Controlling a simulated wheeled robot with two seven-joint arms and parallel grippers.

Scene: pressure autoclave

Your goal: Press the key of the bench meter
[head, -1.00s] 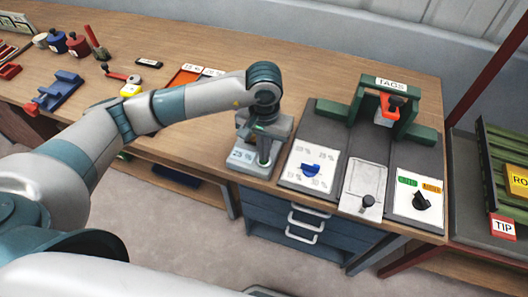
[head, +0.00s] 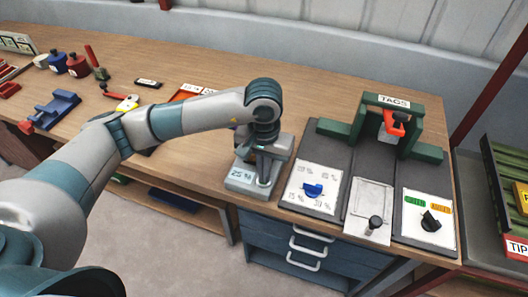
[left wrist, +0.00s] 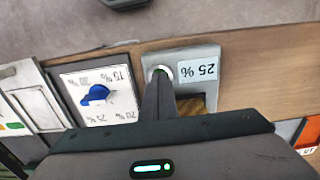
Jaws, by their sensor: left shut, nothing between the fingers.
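The bench meter (head: 241,187) is a small grey box with a white "25 %" label, standing near the front edge of the bench. It also shows in the left wrist view (left wrist: 181,53), where its label is upside down. Its round key (left wrist: 158,69), with a pale rim and a bit of green, shows at the fingertips and is partly hidden by them. My left gripper (head: 262,172) points down over the meter with its fingers shut and empty. The fingers (left wrist: 161,82) end at the key; I cannot tell whether they touch it. My right gripper is out of view.
Right of the meter is a panel with a blue knob (head: 313,190), a plate with a dark knob (head: 375,222) and a black switch (head: 430,221). A green "TAGS" stand (head: 420,140) rises behind. Small parts, including a blue block (head: 56,110), lie at left.

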